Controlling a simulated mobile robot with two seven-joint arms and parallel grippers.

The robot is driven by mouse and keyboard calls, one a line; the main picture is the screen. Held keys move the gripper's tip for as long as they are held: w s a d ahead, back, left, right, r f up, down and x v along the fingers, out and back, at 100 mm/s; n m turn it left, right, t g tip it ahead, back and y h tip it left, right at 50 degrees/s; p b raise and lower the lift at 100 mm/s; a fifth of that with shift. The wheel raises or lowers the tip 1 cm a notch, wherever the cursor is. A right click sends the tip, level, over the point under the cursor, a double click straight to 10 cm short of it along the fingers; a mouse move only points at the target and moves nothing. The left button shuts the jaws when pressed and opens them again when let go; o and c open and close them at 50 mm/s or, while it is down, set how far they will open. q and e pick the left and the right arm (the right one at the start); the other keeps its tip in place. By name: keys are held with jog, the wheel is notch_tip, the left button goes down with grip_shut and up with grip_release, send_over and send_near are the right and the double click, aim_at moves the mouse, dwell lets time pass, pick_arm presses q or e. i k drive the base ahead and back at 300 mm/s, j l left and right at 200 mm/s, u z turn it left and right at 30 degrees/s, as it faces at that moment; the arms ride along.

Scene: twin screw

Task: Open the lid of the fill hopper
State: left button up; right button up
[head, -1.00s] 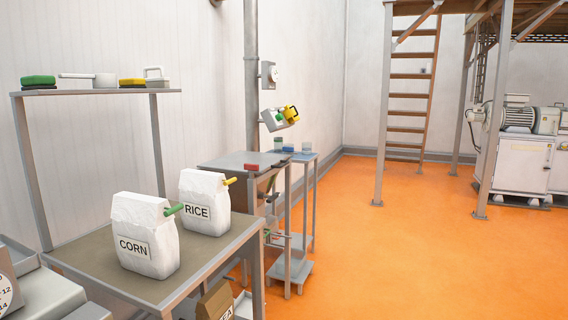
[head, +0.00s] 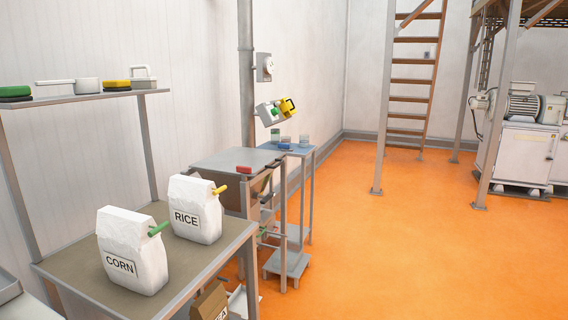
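A grey hopper-like unit (head: 226,184) with a flat grey lid (head: 228,161) stands in the middle distance, past the near table. I take it for the fill hopper, though no label shows. The lid lies flat and looks shut, with a red handle (head: 244,169) on top at its front right. The body below it is partly hidden by the rice bag and the table. Neither of my grippers is in view.
A near table (head: 75,265) holds a corn bag (head: 131,255) and a rice bag (head: 194,212). A shelf (head: 75,98) stands above it. A small stand (head: 291,150) with jars is beyond the hopper. The orange floor (head: 370,240) is clear to the right.

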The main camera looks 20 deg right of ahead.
aim_at(225, 161)
jog(key=i+l, duration=0.3)
jog(key=l, duration=0.2)
jog(key=i+l, duration=0.35)
jog(key=l, duration=0.15)
jog(key=i+l, duration=0.3)
jog(key=l, duration=0.2)
jog(key=i+l, duration=0.3)
jog(key=l, duration=0.2)
jog(key=i+l+z, duration=0.1)
jog(key=i+l, duration=0.25)
jog(key=l, duration=0.15)
jog(key=i+l, duration=0.3)
jog(key=l, duration=0.2)
